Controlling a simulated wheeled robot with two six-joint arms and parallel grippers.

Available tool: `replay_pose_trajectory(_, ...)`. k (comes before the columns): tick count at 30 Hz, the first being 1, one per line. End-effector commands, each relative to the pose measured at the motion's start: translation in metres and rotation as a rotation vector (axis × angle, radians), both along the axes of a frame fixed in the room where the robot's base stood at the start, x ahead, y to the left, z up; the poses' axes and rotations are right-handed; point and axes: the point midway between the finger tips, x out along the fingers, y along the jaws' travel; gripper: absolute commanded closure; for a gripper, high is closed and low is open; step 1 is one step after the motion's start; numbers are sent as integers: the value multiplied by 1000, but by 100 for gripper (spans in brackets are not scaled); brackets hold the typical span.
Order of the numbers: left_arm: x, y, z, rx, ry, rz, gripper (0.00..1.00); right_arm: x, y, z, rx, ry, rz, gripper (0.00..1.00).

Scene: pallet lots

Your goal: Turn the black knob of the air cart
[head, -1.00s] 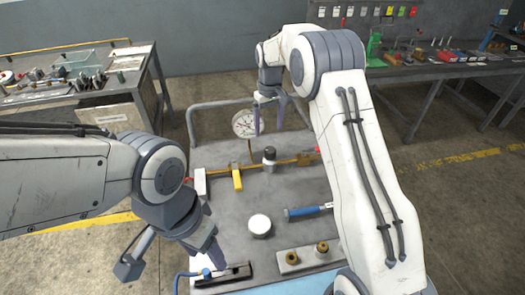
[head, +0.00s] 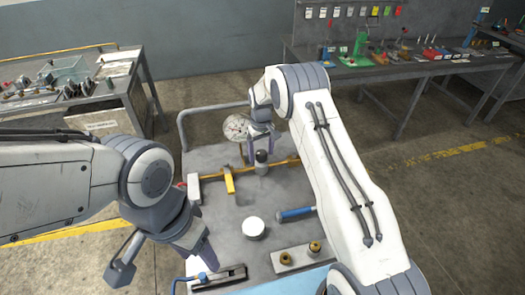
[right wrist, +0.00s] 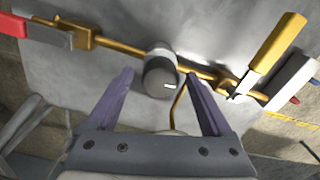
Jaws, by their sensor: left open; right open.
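The black knob (head: 261,157) stands on the brass pipe of the grey air cart (head: 210,160). In the right wrist view the knob (right wrist: 160,77) shows as a dark round cap with a small white mark. My right gripper (head: 260,143) is open just above and behind the knob. In the right wrist view its purple fingers (right wrist: 158,85) are apart, one to each side of the knob, and I cannot tell whether they touch it. My left gripper (head: 155,262) is open and empty over the cart's front left corner, apart from the knob.
A yellow-handled lever (head: 229,185) sits on the pipe left of the knob. A pressure gauge (head: 236,127) stands behind. A white round cap (head: 253,228), a blue-handled tool (head: 296,213) and a block with brass fittings (head: 297,258) lie on the cart's front half.

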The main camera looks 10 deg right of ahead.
Motion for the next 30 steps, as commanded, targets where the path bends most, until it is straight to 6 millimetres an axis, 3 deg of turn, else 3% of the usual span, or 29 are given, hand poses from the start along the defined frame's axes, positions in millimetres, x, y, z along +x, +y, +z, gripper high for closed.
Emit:
replay_pose_trajectory(5,0,0,0,0,0,0,39,0,0,0,0,0,0,16)
replay_pose_trajectory(9,0,0,0,0,0,0,39,0,0,0,0,0,0,69)
replay_pose_trajectory(12,0,0,0,0,0,0,39,0,0,0,0,0,0,100)
replay_pose_trajectory(22,0,0,-9,0,0,0,39,0,0,0,0,-1,-156,100)
replay_pose_trajectory(30,0,0,-9,0,0,0,39,0,0,1,0,-1,-166,100)
